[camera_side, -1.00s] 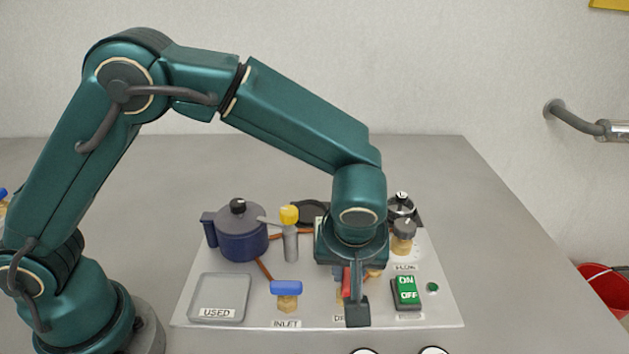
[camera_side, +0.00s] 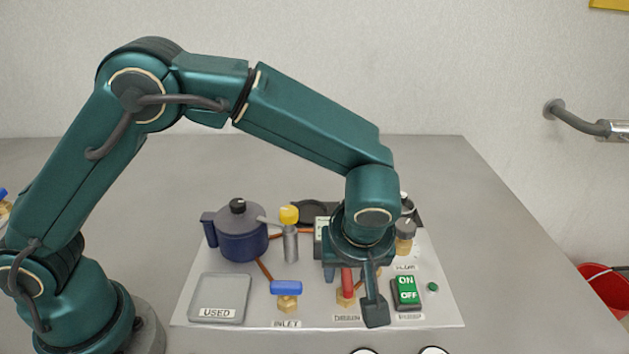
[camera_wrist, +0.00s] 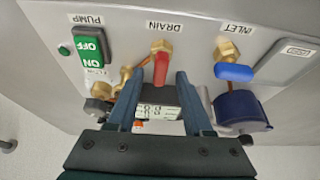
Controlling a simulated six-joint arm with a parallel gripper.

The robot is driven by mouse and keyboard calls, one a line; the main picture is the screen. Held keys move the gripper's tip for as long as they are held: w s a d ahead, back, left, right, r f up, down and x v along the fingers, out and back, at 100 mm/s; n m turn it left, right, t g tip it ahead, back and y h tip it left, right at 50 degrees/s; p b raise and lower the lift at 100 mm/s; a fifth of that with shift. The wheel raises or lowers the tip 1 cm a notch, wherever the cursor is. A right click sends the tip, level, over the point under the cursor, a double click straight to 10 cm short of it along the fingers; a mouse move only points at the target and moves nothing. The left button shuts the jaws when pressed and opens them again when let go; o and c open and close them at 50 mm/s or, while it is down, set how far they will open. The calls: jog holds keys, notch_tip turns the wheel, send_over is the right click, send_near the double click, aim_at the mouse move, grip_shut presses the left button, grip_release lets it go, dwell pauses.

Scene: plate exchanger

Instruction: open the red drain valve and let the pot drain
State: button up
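The drain valve has a red handle (camera_side: 347,280) on a brass body (camera_side: 345,298) behind the DRAIN label. In the wrist view, the red handle (camera_wrist: 162,68) points away from the label, across to the blue inlet handle's direction. My gripper (camera_wrist: 160,84) is open, with one finger on each side of the red handle and gaps showing on both sides. In the side view, my gripper (camera_side: 352,292) is low over the drain valve, and a finger partly covers the brass. The dark blue pot (camera_side: 240,243) stands at the panel's back left with its lid on. Its water level is hidden.
The blue inlet handle (camera_side: 286,288) is left of the drain valve. A green ON/OFF pump switch (camera_side: 407,291) is to its right. The USED tray (camera_side: 221,281) at front left is empty.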

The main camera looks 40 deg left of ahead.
aim_at(349, 289)
jog(key=shift+v, duration=2.55)
